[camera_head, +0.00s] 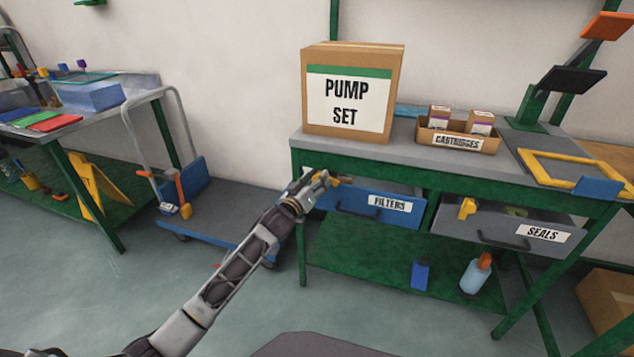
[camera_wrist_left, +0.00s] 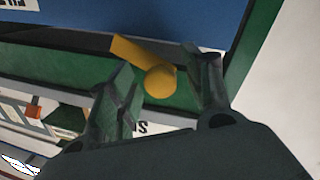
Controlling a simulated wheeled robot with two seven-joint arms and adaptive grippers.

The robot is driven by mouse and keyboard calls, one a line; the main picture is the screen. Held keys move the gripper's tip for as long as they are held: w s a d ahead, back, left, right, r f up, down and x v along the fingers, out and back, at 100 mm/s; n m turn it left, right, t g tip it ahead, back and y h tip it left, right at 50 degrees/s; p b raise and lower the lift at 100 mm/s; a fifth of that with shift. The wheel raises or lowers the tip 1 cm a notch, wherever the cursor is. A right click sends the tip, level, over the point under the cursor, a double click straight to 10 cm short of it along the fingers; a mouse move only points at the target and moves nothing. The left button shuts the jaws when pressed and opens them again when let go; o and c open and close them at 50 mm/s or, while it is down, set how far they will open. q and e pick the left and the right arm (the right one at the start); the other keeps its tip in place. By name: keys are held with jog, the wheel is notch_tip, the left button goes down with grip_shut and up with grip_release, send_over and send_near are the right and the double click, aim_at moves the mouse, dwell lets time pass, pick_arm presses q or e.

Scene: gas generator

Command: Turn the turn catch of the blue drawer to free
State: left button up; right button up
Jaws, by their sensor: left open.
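The blue drawer (camera_head: 352,203), labelled FILTERS, is under the left part of the green workbench and looks closed. Its yellow turn catch (camera_head: 346,180) is mostly hidden behind my left gripper (camera_head: 325,180) in the head view. In the left wrist view the catch (camera_wrist_left: 143,62) shows as a bar with a round knob, against the green rail beside the blue drawer face (camera_wrist_left: 150,18). The bar slants toward the drawer. My left gripper's fingers are open, one on either side of the catch; contact cannot be told. My right gripper is not in view.
A grey drawer (camera_head: 500,235) labelled SEALS, with a yellow catch (camera_head: 467,208), is to the right. The pump set box (camera_head: 350,55) and a cartridges tray (camera_head: 447,139) stand on the bench. A blue trolley (camera_head: 225,215) stands left of the bench.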

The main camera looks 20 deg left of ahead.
pick_arm(q)
jog(key=shift+w, duration=0.4)
jog(key=shift+c, duration=0.2)
